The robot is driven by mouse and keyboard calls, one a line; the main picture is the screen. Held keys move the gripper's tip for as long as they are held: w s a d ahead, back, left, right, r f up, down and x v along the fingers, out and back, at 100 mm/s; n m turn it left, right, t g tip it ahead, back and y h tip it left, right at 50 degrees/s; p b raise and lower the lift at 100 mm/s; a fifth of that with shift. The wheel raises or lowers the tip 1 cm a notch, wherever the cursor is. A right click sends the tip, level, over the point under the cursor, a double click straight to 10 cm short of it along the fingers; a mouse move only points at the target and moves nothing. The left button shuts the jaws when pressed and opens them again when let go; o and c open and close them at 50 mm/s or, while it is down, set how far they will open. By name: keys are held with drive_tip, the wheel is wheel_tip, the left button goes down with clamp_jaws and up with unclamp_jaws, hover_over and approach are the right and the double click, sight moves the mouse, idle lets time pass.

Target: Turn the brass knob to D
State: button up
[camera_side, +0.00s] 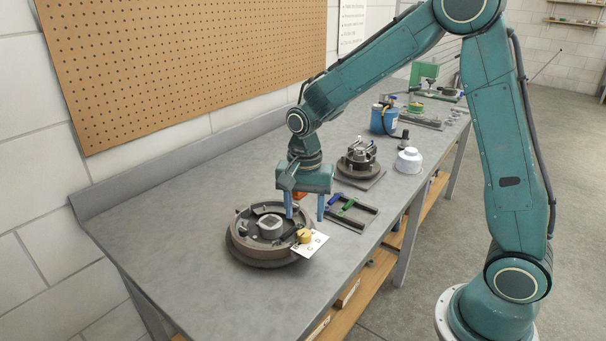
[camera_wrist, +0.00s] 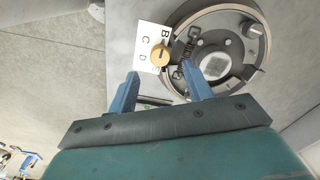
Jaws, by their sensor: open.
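The brass knob (camera_side: 304,236) sits by a white card (camera_side: 318,243) at the front edge of a round brake-like assembly (camera_side: 240,255). In the wrist view the round knob (camera_wrist: 160,56) has a dark line across it, and the card (camera_wrist: 151,38) beside it shows the letters B, C and D. I cannot tell for certain which letter the knob points to. My gripper (camera_side: 305,217) is open and empty, pointing down above the knob. In the wrist view its two blue fingertips (camera_wrist: 160,74) are apart, with the knob ahead of the gap and untouched.
A dark frame with blue and green clamps (camera_side: 350,212) lies close to the right of my gripper. A second round part (camera_side: 358,160), a white container (camera_side: 409,160) and a blue can (camera_side: 384,118) stand farther back. The left of the bench (camera_side: 165,225) is clear.

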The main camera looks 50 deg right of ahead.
sight(304, 233)
drive_tip(key=shift+f, duration=2.75)
drive_tip(key=shift+c, duration=0.2)
drive_tip(key=c, duration=0.9)
